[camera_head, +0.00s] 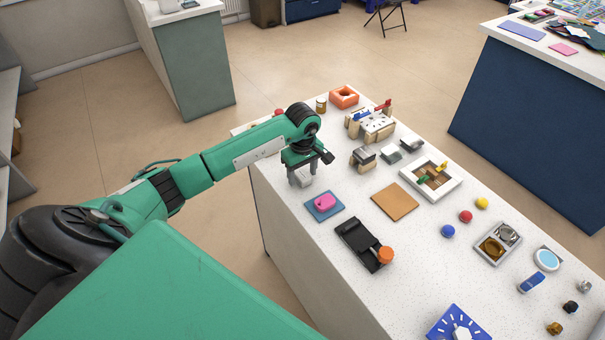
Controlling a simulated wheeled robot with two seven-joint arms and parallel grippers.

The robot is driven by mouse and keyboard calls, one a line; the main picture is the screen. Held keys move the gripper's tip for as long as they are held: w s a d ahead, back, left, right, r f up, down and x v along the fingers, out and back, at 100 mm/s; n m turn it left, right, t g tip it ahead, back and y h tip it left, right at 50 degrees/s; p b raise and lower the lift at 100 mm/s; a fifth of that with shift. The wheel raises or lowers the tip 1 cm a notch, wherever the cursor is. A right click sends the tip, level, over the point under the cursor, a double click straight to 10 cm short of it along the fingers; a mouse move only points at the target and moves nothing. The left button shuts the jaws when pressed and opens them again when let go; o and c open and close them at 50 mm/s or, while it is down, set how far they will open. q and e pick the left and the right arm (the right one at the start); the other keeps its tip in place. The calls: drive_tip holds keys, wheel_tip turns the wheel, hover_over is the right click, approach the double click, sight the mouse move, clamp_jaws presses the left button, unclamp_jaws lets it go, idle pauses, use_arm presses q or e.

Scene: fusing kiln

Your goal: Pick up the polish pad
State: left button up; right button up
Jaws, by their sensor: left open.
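My left gripper (302,180) points down over the near left edge of the white table, with its fingers apart. A small light grey shape shows at its fingertips; I cannot tell whether it is part of the gripper or a separate block. A rounded pink pad (325,202) lies on a blue square mat (313,213), just below and right of the gripper in the picture, apart from it. It may be the polish pad, but no label shows this. My right gripper is out of view.
On the white table (330,270) are a black tool with an orange knob (361,244), a brown square board (395,202), grey blocks (391,153) and a white tray (430,180). Coloured balls (465,216) lie farther right. The table's near left edge is close to my arm.

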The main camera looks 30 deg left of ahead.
sight(303, 175)
use_arm(q)
drive_tip(key=shift+f, duration=0.25)
drive_tip(key=c, duration=0.9)
drive_tip(key=shift+c, duration=0.8)
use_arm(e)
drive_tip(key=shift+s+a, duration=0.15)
use_arm(q)
drive_tip(key=shift+r, duration=0.5)
wheel_tip(303, 175, up, 19)
drive_tip(key=b, duration=0.5)
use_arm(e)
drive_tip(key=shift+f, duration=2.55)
